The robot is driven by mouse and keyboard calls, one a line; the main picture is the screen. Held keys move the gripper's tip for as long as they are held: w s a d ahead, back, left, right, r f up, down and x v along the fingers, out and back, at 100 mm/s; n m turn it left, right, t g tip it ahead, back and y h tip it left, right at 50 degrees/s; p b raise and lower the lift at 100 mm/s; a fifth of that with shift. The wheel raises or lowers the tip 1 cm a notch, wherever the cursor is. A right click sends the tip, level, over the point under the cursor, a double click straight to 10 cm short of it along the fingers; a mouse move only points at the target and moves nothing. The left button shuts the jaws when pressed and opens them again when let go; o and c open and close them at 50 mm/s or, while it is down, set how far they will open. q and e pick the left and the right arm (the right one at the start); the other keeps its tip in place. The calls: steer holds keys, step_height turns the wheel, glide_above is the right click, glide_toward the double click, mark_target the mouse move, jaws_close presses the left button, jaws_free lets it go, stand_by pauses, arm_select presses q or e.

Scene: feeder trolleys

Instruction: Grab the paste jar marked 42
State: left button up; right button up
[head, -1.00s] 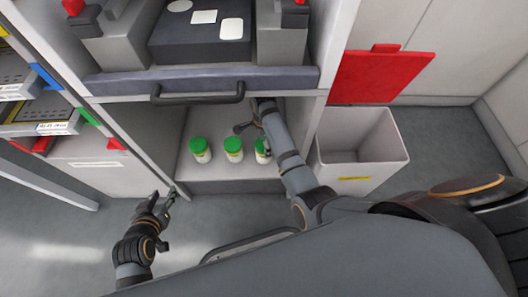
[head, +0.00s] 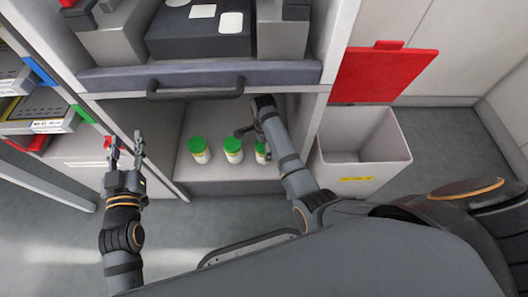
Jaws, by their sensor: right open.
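Three white jars with green lids stand upright in a row on the lower shelf: a left jar (head: 200,152), a middle jar (head: 233,151) and a right jar (head: 261,154). Their yellowish labels are too small to read, so I cannot tell which is marked 42. My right gripper (head: 250,138) reaches into the compartment beside the right jar, open; my arm partly covers that jar. Whether a finger touches it I cannot tell. My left gripper (head: 126,144) is open and empty, fingers pointing up, outside the cabinet at left.
The jars' shelf (head: 225,177) sits below a drawer with a dark handle (head: 196,94). A grey bin (head: 345,150) with a raised red lid (head: 385,76) stands to the right. A rack with trays (head: 35,110) is at the left.

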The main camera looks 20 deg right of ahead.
arm_select(q)
step_height(320, 180, up, 9)
steer(key=t, duration=0.2)
steer(key=t+b, duration=0.1)
steer(key=t, duration=0.1)
steer(key=shift+s+f, duration=0.15)
arm_select(e)
steer(key=shift+f, duration=0.8)
steer(key=shift+f+b, duration=0.3)
steer(key=shift+f, duration=0.25)
arm_select(q)
step_height(320, 180, up, 7)
steer(key=s+t+h, duration=0.1)
steer(key=s+t, duration=0.1)
steer(key=t, duration=0.1)
steer(key=shift+s+f+m, duration=0.2)
steer(key=shift+m, duration=0.2)
arm_select(e)
steer(key=c, duration=1.8)
arm_select(q)
steer(key=shift+d, duration=0.1)
